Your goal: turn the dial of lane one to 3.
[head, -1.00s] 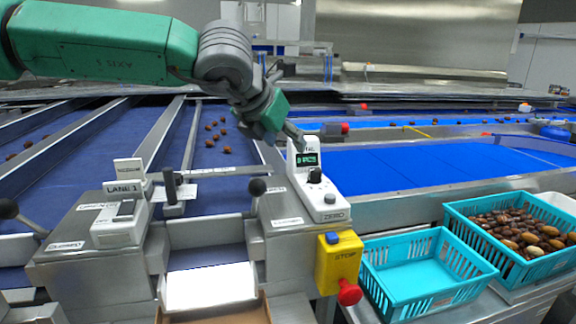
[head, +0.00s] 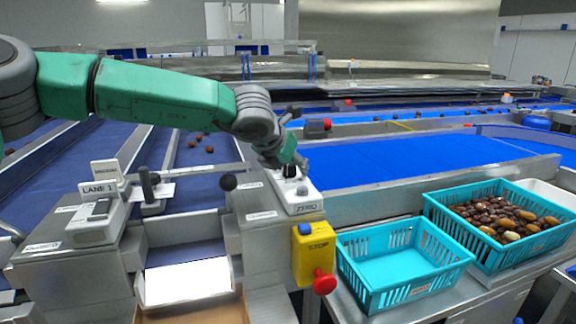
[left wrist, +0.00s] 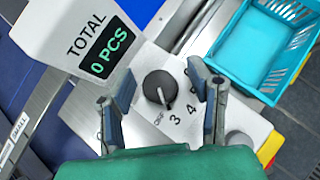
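A white counter box (head: 306,204) stands on the lane's metal housing. In the left wrist view its screen (left wrist: 104,50) reads "0 PCS" under "TOTAL". Its dark round dial (left wrist: 157,86) has a pale pointer aimed toward the marks OFF and 3; the exact setting is hard to tell. The 3 (left wrist: 175,120) and a 4 are printed beside it. My left gripper (left wrist: 161,84) is open, one finger on each side of the dial, with gaps visible. In the head view my left gripper (head: 285,158) is over the box and hides its screen. My right gripper is not in view.
A LANE 1 sign (head: 98,188) and switch box stand left. A black ball-ended lever (head: 228,182) is close to the counter box. A yellow stop box (head: 313,252) with a red knob is below. Teal baskets (head: 372,292) are at right, one with dates (head: 430,205).

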